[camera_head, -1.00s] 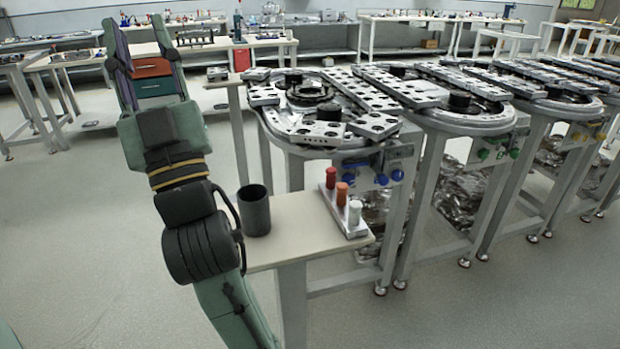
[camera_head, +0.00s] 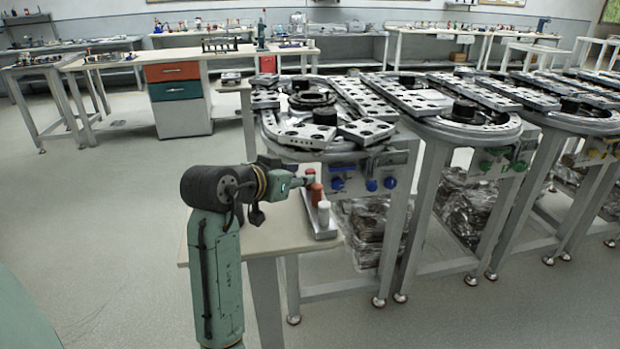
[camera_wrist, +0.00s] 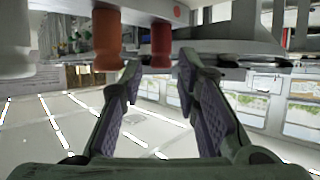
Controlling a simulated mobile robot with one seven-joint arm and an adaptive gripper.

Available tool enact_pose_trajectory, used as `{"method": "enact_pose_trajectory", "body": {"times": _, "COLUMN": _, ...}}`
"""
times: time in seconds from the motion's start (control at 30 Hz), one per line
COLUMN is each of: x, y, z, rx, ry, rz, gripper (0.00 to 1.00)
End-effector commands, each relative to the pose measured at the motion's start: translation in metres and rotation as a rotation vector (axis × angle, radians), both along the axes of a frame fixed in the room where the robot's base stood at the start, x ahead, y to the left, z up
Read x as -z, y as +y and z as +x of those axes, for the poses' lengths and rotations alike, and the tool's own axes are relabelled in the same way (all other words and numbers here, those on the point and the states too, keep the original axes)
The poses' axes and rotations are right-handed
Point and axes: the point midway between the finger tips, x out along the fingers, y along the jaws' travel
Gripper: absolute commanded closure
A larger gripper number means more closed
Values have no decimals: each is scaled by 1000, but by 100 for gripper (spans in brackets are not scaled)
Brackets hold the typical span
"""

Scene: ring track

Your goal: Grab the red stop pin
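Three pins stand in a row on a light metal block (camera_head: 325,230) at the right edge of the small table. The red stop pin (camera_head: 310,173) is the farthest and partly hidden in the head view. The orange pin (camera_head: 316,193) is in the middle and the white pin (camera_head: 323,213) is nearest. In the wrist view, which looks upside down, the red pin (camera_wrist: 161,45) appears between and just beyond the fingertips of my open gripper (camera_wrist: 160,78). The orange pin (camera_wrist: 107,40) is left of the left finger. No grip on the red pin shows.
The small table (camera_head: 270,235) has bare top in front of my arm. The ring track (camera_head: 315,150) with its metal plates stands close behind the pins, with blue knobs (camera_head: 371,184) on its front. The white pin (camera_wrist: 18,40) is at the wrist view's left.

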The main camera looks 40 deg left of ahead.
Motion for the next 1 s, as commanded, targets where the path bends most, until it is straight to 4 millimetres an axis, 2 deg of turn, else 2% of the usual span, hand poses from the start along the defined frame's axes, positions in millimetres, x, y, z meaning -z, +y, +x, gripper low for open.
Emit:
{"method": "enact_pose_trajectory", "body": {"times": 0.13, "x": 2, "y": 1, "z": 11, "rx": 0, "ry": 1, "rz": -1, "gripper": 71}}
{"method": "enact_pose_trajectory", "body": {"times": 0.4, "x": 14, "y": 6, "z": 47, "rx": -1, "ry": -1, "rz": 0, "gripper": 71}}
{"method": "enact_pose_trajectory", "body": {"times": 0.7, "x": 18, "y": 6, "z": 52, "rx": -2, "ry": -2, "rz": 1, "gripper": 71}}
{"method": "enact_pose_trajectory", "body": {"times": 1.0, "x": 18, "y": 6, "z": 52, "rx": -2, "ry": -2, "rz": 1, "gripper": 90}}
